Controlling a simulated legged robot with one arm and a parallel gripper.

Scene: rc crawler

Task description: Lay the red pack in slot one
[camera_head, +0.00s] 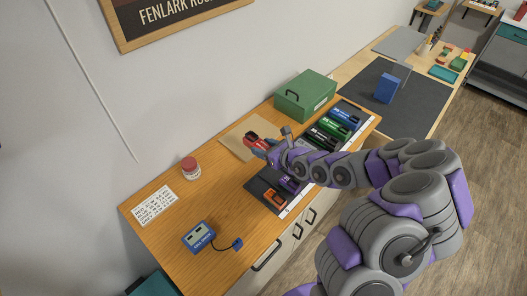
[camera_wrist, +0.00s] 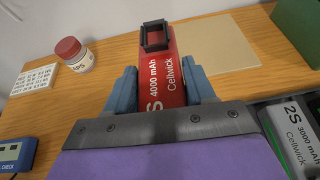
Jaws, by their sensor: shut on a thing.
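The red pack (camera_head: 253,141) is in my gripper (camera_head: 268,149), above the wooden bench between the beige mat and the slot tray (camera_head: 255,188). In the wrist view the red pack (camera_wrist: 165,75) sits between the two blue fingers of my gripper (camera_wrist: 162,90), which are shut on its sides. Its label reads 4000 mAh Cellwick, and a black connector frame is at its far end. The dark tray holds several packs: orange (camera_head: 273,198), purple (camera_head: 290,184), green (camera_head: 328,127) and blue (camera_head: 344,117) among them. My arm hides the tray's middle; slot numbers are unreadable.
A beige mat (camera_head: 237,140) lies behind the gripper. A green box (camera_head: 305,95) stands at the back. A red-lidded jar (camera_head: 190,169), a white text card (camera_head: 154,206) and a blue checker (camera_head: 198,237) with a cable are left. Bench between them is clear.

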